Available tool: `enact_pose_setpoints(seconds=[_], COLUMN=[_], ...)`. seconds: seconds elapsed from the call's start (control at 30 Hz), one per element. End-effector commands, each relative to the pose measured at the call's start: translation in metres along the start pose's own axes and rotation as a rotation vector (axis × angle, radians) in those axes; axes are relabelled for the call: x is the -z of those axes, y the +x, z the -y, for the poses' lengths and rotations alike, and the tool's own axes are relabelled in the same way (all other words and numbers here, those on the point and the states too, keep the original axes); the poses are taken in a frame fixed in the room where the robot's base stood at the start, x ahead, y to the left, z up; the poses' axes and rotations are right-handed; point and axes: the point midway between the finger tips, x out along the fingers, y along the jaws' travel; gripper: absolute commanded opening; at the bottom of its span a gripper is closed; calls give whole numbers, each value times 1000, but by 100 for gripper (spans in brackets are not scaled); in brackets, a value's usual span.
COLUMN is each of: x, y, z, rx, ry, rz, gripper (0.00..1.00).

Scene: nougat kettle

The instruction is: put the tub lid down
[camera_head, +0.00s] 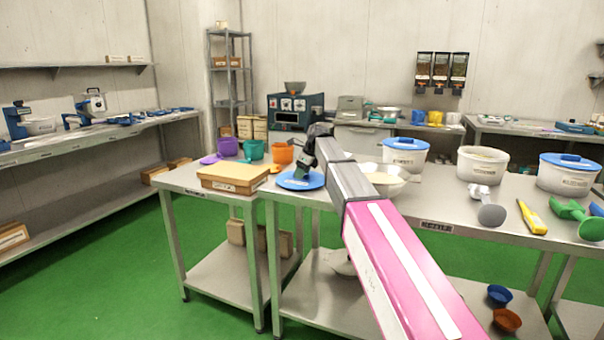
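A round blue lid (289,181) lies flat at the left end of the front steel table (447,207), on the tabletop or just above it; I cannot tell which. My gripper (303,175) points down at the middle of the lid, with its tips at or touching it. The tips are small and dark here, so whether they are closed on the lid's handle is unclear. A white tub (482,167) without a lid stands on the table to the right. Two other white tubs wear blue lids, one behind my arm (405,157) and one at right (567,176).
A cardboard box (233,178) sits on the side table just left of the lid, with purple, teal and orange cups behind. A white bowl (388,180) is close to my arm. A grey scoop (490,212), yellow tool (532,217) and green scoops (580,216) lie at right.

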Motion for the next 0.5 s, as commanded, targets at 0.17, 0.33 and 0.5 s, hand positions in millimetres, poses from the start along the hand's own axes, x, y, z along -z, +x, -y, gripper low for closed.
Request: enact_pose_setpoints(seconds=[0.17,0.33,0.5], x=[-1,-1,-2], y=[-3,-24,-59], z=[0,0,0], rx=[0,2,2], ry=[0,0,0], rz=[0,1,1], gripper=[46,46,46])
